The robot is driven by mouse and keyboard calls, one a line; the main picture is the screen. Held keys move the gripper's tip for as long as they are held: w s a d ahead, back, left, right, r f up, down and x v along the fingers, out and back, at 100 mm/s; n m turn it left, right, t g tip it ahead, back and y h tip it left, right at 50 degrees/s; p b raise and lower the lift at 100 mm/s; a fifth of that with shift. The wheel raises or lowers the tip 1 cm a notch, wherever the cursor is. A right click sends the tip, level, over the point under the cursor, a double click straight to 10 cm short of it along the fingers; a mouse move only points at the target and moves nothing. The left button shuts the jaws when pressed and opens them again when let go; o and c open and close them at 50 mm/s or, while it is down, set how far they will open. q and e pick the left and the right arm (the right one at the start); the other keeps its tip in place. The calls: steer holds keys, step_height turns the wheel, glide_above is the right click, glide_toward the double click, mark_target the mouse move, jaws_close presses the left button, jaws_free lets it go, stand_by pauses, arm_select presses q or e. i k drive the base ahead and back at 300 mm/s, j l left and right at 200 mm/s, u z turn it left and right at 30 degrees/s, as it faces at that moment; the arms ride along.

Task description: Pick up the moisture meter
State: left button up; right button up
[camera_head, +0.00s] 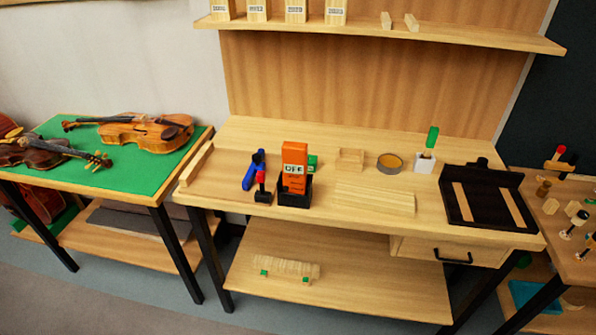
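An orange device with a display that seems to read "OFF" (293,172), which looks like the moisture meter, stands upright in a black holder (294,194) near the front edge of the wooden bench (340,215), left of its middle. The holder hides the lower end of the device. Neither of my grippers shows in the head view.
A round tin (389,163), white holder (424,162) and black tray (487,222) stand to the right. A shelf (380,33) overhangs the back.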

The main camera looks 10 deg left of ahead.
mark_target(294, 155)
steer(key=i+l+u, duration=0.35)
steer(key=u, duration=0.15)
steer(key=k+l, duration=0.1)
steer(key=l, duration=0.25)
steer(key=k+l+u, duration=0.1)
steer(key=l, duration=0.25)
steer(key=k+l, duration=0.1)
steer(key=l, duration=0.2)
steer(key=u, duration=0.05)
